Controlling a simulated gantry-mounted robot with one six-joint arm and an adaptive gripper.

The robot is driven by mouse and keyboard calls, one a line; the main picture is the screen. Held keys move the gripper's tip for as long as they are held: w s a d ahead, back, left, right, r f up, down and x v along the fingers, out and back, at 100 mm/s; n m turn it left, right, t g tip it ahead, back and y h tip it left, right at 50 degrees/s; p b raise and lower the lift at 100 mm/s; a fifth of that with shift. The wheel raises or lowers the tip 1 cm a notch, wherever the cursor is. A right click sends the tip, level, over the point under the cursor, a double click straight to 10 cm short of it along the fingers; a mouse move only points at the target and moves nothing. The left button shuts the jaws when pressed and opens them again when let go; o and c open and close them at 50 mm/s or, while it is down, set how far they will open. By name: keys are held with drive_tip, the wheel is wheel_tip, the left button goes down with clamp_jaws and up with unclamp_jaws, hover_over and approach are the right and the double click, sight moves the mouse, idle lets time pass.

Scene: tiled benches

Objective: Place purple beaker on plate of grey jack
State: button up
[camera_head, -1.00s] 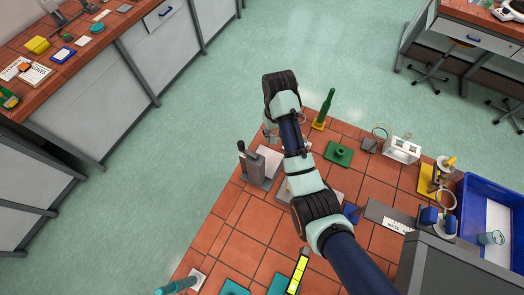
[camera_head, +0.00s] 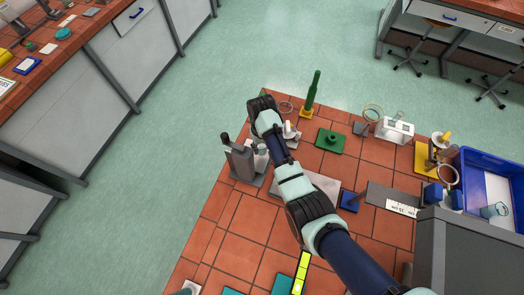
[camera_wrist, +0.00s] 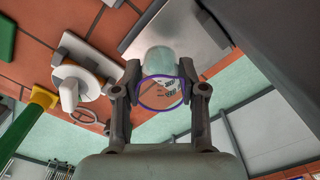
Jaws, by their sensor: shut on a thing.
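In the wrist view my gripper (camera_wrist: 160,82) is shut on the purple beaker (camera_wrist: 160,92), a clear glass vessel with a purple rim. Its rounded far end overlaps the edge of a grey metal plate (camera_wrist: 178,28) in the picture. I cannot tell whether they touch. In the head view the grey jack (camera_head: 243,160), a boxy grey unit with an upright post, stands at the bench's left edge. My arm's end is just above and right of it in the picture and hides the fingers and beaker.
A green post on a yellow base (camera_head: 311,94), a green block (camera_head: 330,140) and a white frame (camera_head: 395,131) stand nearby. A flat grey plate (camera_head: 318,183) lies under my arm. A blue bin (camera_head: 470,158) is at right. Front tiles have free room.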

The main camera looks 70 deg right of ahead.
sight(262, 151)
drive_tip(key=shift+f, duration=2)
drive_tip(key=shift+f+b, duration=0.2)
drive_tip(key=shift+b, duration=0.15)
drive_tip(key=o, duration=1.1)
drive_tip(key=shift+r, duration=0.1)
wheel_tip(262, 151, up, 12)
drive_tip(key=shift+r+p, duration=0.1)
drive_tip(key=shift+p, duration=0.65)
